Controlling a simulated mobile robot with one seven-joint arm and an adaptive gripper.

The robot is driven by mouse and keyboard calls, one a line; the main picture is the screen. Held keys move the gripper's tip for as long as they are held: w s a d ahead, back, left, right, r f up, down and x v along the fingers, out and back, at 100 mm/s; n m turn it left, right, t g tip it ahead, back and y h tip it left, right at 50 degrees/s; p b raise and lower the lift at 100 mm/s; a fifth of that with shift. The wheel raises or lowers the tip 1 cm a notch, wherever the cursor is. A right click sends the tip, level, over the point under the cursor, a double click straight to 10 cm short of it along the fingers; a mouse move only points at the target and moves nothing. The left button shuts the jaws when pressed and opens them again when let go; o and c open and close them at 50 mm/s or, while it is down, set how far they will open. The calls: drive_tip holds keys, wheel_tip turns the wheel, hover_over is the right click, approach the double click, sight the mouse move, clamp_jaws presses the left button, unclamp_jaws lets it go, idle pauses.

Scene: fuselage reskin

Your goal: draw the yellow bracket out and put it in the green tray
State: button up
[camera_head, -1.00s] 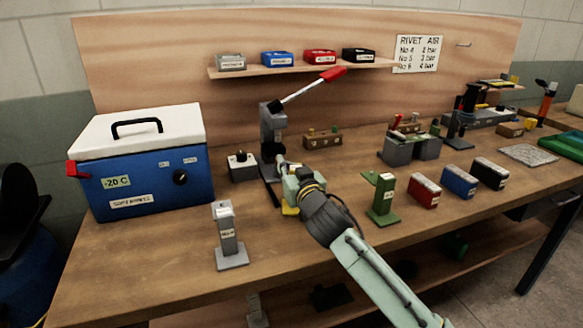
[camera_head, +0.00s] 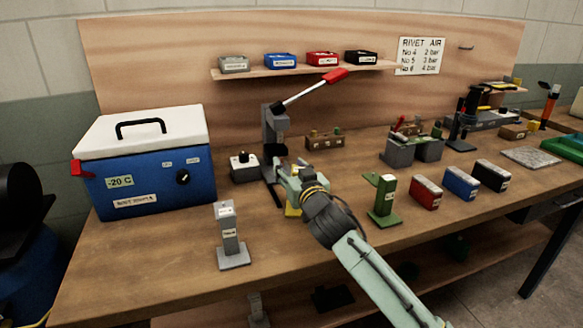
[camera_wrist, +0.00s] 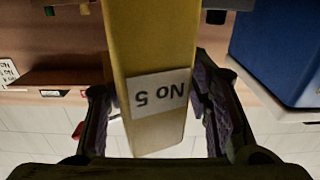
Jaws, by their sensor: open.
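The yellow bracket (camera_wrist: 150,55), labelled "No 5", fills the middle of the wrist view. It stands between the two fingers of my gripper (camera_wrist: 154,108), with a dark finger on each side. The fingers are open; I cannot tell whether either one touches it. In the head view only a bit of yellow (camera_head: 292,210) shows, low behind my arm by the lever press (camera_head: 274,135); the rest is hidden. My gripper (camera_head: 284,172) is in front of the press base there. The green tray (camera_head: 566,148) lies at the far right of the bench.
A grey stand (camera_head: 230,235) is at front left and a green stand (camera_head: 384,198) is right of my arm. Red (camera_head: 426,193), blue (camera_head: 460,183) and black (camera_head: 490,175) boxes line the way right. A blue cooler (camera_head: 145,175) is left.

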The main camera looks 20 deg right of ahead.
drive_tip(key=s, duration=1.2)
drive_tip(key=shift+d, duration=0.25)
